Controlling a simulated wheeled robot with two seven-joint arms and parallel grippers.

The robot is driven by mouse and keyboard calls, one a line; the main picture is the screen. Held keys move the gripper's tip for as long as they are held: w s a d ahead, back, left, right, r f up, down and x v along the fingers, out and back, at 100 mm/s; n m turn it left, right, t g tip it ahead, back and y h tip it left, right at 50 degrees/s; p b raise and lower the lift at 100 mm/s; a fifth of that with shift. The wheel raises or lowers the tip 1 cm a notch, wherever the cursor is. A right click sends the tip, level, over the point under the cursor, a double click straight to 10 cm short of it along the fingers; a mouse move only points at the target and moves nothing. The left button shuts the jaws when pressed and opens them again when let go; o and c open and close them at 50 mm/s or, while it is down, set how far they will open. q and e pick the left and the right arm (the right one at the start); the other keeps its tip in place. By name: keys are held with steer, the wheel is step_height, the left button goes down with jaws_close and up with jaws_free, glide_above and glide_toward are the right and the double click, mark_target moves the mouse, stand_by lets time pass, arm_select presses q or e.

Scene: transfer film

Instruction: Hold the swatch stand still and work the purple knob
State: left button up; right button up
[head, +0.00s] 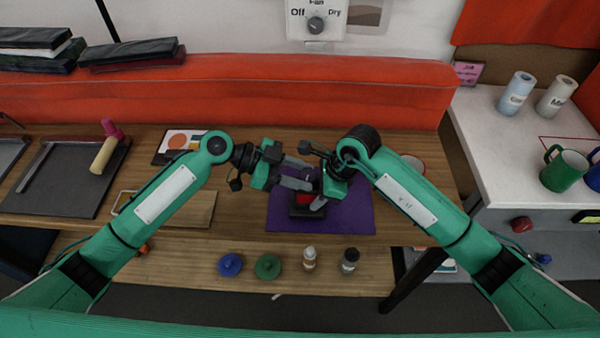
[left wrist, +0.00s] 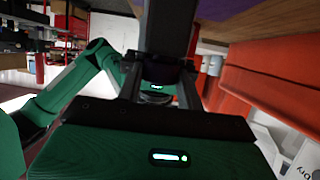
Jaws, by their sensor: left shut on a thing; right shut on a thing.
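The swatch stand, a small black block with a red face (head: 305,199), sits on the purple mat (head: 355,216) in the middle of the bench in the head view. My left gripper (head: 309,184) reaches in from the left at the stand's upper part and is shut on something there. My right gripper (head: 319,202) comes down from the right and is shut at the stand's right side. I cannot clearly make out the purple knob; the fingers crowd that spot. In the left wrist view, a dark upright part fills the top middle, and what the jaws hold is unclear.
Blue (head: 230,264) and green (head: 268,266) knobbed discs and two small bottles (head: 309,258) stand along the bench front. A grey tray (head: 75,183) with a roller lies left. An orange-red ledge (head: 250,95) runs behind. Mugs (head: 563,170) stand on the white counter at right.

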arm_select(q)
steer(key=shift+s+n+t, duration=0.2)
steer(key=shift+n+t, duration=1.2)
steer(key=shift+t, duration=0.2)
steer(key=o, duration=1)
steer(key=v, duration=1.2)
steer(key=shift+r, duration=0.1)
arm_select(e)
steer(key=o, duration=1.2)
